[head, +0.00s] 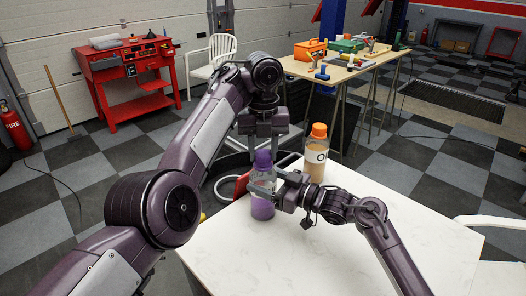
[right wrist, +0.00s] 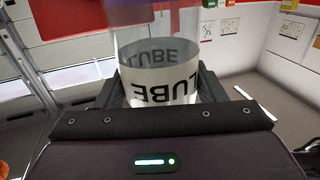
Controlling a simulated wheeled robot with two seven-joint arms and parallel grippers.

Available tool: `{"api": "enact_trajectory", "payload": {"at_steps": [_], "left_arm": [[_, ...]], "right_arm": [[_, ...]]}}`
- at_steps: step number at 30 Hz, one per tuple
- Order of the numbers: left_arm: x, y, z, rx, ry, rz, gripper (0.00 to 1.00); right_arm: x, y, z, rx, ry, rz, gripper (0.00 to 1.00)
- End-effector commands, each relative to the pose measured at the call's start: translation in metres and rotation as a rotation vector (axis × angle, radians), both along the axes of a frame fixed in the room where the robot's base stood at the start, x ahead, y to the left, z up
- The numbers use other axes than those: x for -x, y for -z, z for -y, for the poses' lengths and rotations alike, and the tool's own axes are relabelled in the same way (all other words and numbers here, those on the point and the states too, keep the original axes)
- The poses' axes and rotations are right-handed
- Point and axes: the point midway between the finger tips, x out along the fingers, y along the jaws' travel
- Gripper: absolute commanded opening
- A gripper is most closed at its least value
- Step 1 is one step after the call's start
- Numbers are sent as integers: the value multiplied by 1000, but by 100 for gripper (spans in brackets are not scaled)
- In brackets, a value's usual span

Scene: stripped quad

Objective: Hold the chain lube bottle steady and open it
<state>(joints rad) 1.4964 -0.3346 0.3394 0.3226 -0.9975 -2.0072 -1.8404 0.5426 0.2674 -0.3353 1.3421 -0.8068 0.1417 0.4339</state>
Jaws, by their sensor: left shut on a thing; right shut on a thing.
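The chain lube bottle (head: 262,208) stands upright near the far left edge of the white table, clear with purple liquid and a purple cap (head: 263,159). My right gripper (head: 264,188) is shut around its body from the right. My left gripper (head: 263,148) points down from above and is shut on the cap. The cap sits on the bottle's top; whether its thread is loose cannot be seen.
A bottle with an orange cap (head: 315,155) stands close behind and right of the lube bottle. A red object (head: 241,185) is just left of it, partly hidden. The white table (head: 340,235) is clear at the front and right.

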Motion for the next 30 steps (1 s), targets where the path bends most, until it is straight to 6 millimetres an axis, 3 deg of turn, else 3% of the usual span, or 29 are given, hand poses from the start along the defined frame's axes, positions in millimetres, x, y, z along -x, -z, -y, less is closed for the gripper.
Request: {"api": "enact_trajectory", "payload": {"at_steps": [12,23,30], "left_arm": [[0,-15,0,1,-1,1,8],[0,-17,0,0,-1,0,8],[0,-42,0,-1,-1,4,8]], "right_arm": [[0,1,0,0,0,-1,23],[0,1,0,0,0,-1,23],[0,0,0,0,0,-1,23]]}}
